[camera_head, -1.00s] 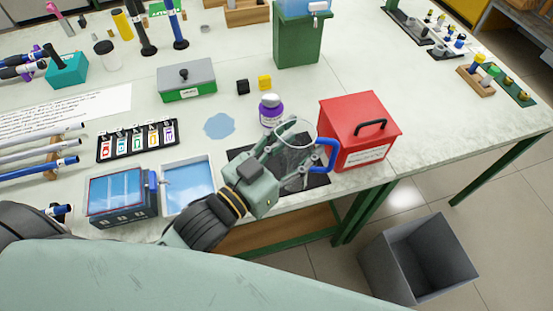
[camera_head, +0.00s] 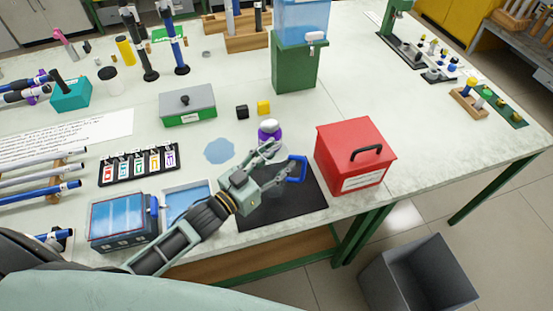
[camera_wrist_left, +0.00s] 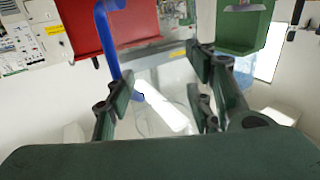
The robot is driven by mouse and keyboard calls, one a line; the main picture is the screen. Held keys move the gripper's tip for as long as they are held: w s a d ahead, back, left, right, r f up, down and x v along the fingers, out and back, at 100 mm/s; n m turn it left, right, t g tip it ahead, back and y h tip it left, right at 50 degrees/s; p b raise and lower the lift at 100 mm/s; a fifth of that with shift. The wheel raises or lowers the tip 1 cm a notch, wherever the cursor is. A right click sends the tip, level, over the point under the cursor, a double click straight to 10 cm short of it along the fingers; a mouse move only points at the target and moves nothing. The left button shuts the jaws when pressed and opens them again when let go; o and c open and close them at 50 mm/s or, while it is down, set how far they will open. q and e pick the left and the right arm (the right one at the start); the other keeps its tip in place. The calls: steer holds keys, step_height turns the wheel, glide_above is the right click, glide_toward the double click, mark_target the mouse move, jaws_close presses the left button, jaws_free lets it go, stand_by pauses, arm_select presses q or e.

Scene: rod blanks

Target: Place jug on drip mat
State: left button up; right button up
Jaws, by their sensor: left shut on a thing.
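The clear jug with a blue handle (camera_head: 303,169) is partly hidden behind my left gripper (camera_head: 277,165) in the head view. My left gripper is shut on the jug's body. The jug looks upright over the black drip mat (camera_head: 305,208); I cannot tell whether its base touches it. In the left wrist view the see-through jug (camera_wrist_left: 165,112) lies between the two fingers of my left gripper (camera_wrist_left: 163,80), with its blue handle at the upper left. My right gripper is not in view.
A red box (camera_head: 355,155) stands just right of the mat. A purple-and-white bottle (camera_head: 269,130) stands close behind the gripper. A blue-filled tray (camera_head: 187,197) is left of the mat, and a blue puddle-like patch (camera_head: 219,150) lies behind it. The table's front edge is near.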

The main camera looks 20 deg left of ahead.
arm_select(q)
steer(key=shift+f, duration=0.2)
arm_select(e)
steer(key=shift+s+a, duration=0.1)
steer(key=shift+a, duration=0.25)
arm_select(q)
steer(key=o, duration=1.4)
steer(key=shift+c, duration=0.2)
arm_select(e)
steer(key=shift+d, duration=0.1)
arm_select(q)
steer(key=b+v, duration=0.2)
steer(key=v, duration=1)
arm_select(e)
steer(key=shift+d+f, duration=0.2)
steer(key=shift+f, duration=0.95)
arm_select(q)
steer(key=shift+d+r, duration=0.1)
